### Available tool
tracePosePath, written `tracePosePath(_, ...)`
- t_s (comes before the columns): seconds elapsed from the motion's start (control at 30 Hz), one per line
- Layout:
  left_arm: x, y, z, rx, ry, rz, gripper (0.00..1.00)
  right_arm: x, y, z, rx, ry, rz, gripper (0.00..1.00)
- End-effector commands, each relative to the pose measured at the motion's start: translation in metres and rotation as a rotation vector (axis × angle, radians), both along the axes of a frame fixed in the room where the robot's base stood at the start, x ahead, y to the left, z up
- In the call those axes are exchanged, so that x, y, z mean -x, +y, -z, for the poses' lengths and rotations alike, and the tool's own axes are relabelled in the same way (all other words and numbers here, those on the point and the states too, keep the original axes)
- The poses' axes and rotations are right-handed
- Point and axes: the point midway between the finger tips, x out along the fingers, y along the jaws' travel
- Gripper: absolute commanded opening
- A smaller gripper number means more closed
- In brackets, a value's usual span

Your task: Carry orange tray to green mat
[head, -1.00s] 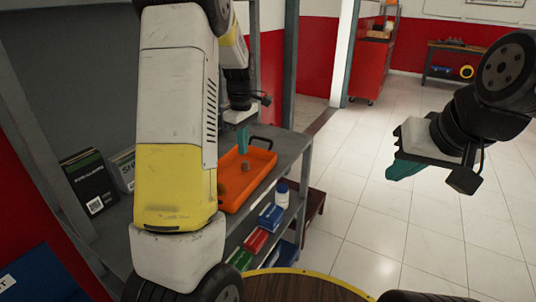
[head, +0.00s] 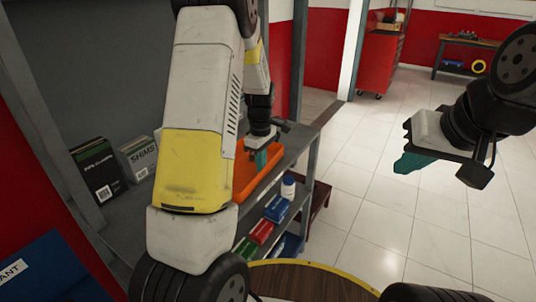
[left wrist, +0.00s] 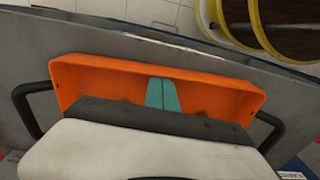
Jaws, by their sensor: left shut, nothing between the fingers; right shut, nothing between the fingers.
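The orange tray (head: 243,184) sits on the top of the grey shelf unit (head: 303,140), partly hidden behind my left arm. In the left wrist view the tray (left wrist: 225,92) lies below my gripper, with a dark handle at each end. My left gripper (head: 262,160) is above the tray, with its teal fingers (left wrist: 162,94) together and empty, away from both handles. Dark things in the tray are mostly hidden by the gripper. My right gripper (head: 408,163) is shut and empty over the open floor at the right. No green mat shows in these views.
Black and grey boxes (head: 97,168) stand at the shelf's back left. A white bottle (head: 288,188) and coloured boxes (head: 262,231) sit on the lower shelf. A grey post (head: 298,70) rises beside the shelf. The tiled floor (head: 365,190) at right is clear.

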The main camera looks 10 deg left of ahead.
Motion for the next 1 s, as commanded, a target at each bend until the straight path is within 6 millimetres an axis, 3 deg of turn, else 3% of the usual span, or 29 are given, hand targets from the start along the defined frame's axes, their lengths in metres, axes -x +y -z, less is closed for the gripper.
tracePosePath(0.27,0.001,-0.002,0.0,0.0,0.0,0.001,0.0,0.0,0.0,0.0,0.0,0.0,0.0,0.0)
tracePosePath(0.37,0.004,-0.015,0.0,0.0,0.0,0.005,0.0,0.0,0.0,0.0,0.0,0.0,0.0,0.0)
tracePosePath(0.7,0.03,-0.086,0.0,0.001,0.0,0.005,0.0,0.0,0.0,0.0,0.0,0.0,0.0,0.0)
tracePosePath(1.0,0.033,-0.094,0.0,0.0,0.0,0.0,0.0,0.0,0.0,0.0,0.0,0.0,0.0,0.0)
